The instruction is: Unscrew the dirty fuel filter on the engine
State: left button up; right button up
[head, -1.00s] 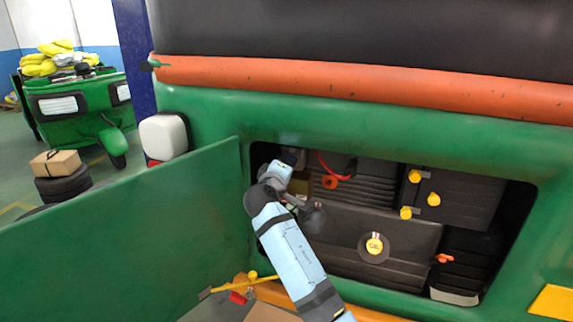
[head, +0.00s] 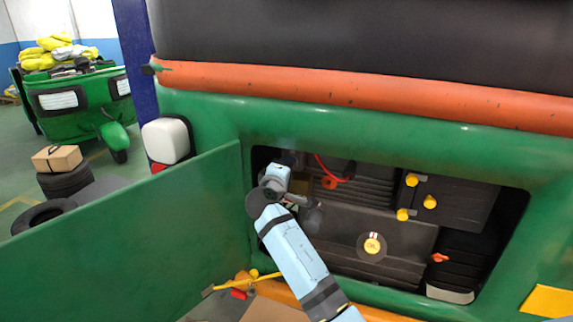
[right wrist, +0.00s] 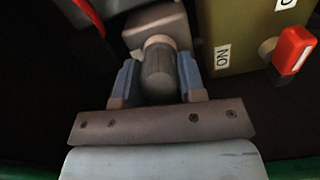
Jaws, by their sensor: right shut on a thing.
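The fuel filter (right wrist: 158,74) is a dark grey cylinder with a pale collar, mounted below a grey-brown block (right wrist: 156,22) in the right wrist view. My right gripper (right wrist: 158,88) has its two blue-grey fingers on either side of the filter and is shut on it. In the head view my light blue right arm reaches into the left end of the open engine bay (head: 398,238). The arm hides the filter and the fingertips there. My left gripper is in neither view.
An olive box (right wrist: 235,40) with "NO" labels and a red lever (right wrist: 293,50) sit close to the right of the filter. The open green door panel (head: 130,235) stands left of the bay. Dark engine parts with yellow caps (head: 430,202) fill the bay's right.

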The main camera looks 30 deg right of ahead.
jog(key=shift+d+r+n+p, duration=0.15)
jog(key=shift+r+n+p, duration=0.15)
jog(key=shift+n+p, duration=0.65)
jog(key=shift+n+p, duration=0.45)
jog(key=shift+p, duration=0.65)
